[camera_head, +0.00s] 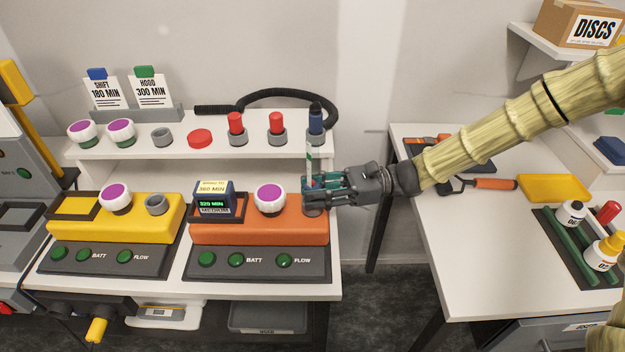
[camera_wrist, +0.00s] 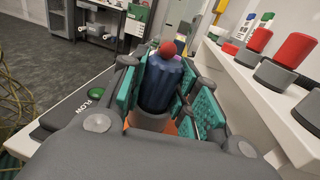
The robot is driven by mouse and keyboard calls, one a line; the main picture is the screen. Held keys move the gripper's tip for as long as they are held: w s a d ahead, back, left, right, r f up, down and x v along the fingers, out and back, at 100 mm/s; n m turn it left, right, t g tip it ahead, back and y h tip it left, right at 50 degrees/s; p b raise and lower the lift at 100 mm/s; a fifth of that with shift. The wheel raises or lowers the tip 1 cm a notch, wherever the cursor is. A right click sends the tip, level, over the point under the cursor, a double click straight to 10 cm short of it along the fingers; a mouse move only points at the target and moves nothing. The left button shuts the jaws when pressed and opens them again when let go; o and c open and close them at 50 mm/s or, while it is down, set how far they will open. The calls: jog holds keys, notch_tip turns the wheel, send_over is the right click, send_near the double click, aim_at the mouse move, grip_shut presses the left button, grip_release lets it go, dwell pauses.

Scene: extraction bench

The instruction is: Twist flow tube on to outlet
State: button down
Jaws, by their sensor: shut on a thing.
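The flow tube (camera_head: 310,158) stands upright at the right end of the orange unit (camera_head: 262,228), a clear tube with a green mark. In the wrist view its blue ribbed base (camera_wrist: 158,82) shows with a red ball (camera_wrist: 167,48) above it. My gripper (camera_head: 314,186) comes in from the right and is shut around the base, with teal pads on both sides in the wrist view (camera_wrist: 160,92). The grey outlet (camera_head: 312,211) is directly under the tube, partly behind my fingers. I cannot tell whether the thread is engaged.
A white shelf (camera_head: 200,146) behind holds grey sockets, red-topped and blue-topped parts and a black hose (camera_head: 285,94). A white-purple knob (camera_head: 270,197) and a display block (camera_head: 213,198) sit left of my gripper. A yellow unit (camera_head: 150,222) stands further left. A gap separates the right table (camera_head: 450,240).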

jog(key=m+t, duration=0.2)
jog(key=t, duration=0.1)
jog(key=shift+s+f, duration=0.1)
jog(key=m+t+b, duration=0.1)
jog(key=t, duration=0.1)
jog(key=shift+f+m+t+b, duration=0.15)
jog(key=shift+m+t+b, duration=0.15)
jog(key=shift+b, duration=0.05)
jog(key=m+t+b, duration=0.2)
jog(key=t, duration=0.1)
jog(key=shift+b, duration=0.35)
jog(key=c, duration=1)
grip_release()
jog(key=shift+s+f, duration=0.1)
jog(key=shift+s+d+f+h, duration=0.1)
jog(key=shift+d+h, duration=0.05)
jog(key=shift+h, duration=0.15)
